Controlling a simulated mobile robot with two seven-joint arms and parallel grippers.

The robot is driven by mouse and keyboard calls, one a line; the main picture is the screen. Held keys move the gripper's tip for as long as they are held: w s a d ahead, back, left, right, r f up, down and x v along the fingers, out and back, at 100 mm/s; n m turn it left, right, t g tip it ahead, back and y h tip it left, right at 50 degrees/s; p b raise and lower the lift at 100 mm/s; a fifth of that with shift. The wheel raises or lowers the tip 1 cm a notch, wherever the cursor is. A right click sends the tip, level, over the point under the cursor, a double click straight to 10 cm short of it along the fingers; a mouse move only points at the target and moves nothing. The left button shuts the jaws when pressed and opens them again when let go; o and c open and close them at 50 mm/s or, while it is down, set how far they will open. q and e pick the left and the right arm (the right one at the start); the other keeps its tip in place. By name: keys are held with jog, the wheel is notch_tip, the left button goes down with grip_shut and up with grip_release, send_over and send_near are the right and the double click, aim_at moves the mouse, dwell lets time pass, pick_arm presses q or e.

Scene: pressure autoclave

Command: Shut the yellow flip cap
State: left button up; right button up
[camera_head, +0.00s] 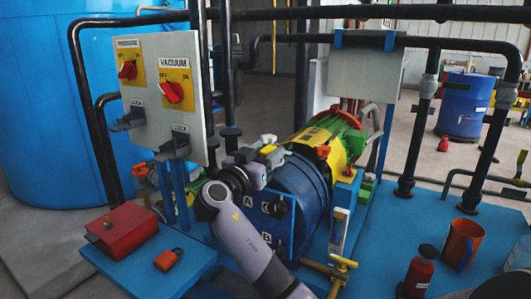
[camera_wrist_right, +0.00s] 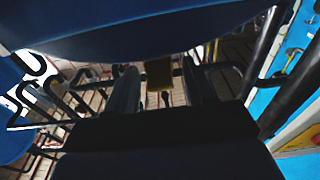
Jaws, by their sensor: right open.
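My right gripper (camera_head: 268,157) reaches over the top of the blue vessel (camera_head: 303,190), its arm coming up from the bottom middle. A small yellow piece (camera_head: 268,149) shows at its fingers; it looks like the yellow flip cap, but its hinge and how far it stands open are hidden. In the right wrist view the two dark fingers (camera_wrist_right: 158,92) are apart. A dull yellow block (camera_wrist_right: 158,73) shows between and beyond them; I cannot tell whether they touch it. My left gripper is in neither view.
A grey panel (camera_head: 150,90) with red PRESSURE and VACUUM switches stands left of the gripper. The vessel's yellow and green end (camera_head: 328,140) lies behind. A red box (camera_head: 122,232), red padlock (camera_head: 168,259) and orange mug (camera_head: 462,243) rest on blue surfaces. Dark pipes cross overhead.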

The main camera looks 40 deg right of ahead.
jog(key=v, duration=0.7)
jog(key=shift+b, duration=0.35)
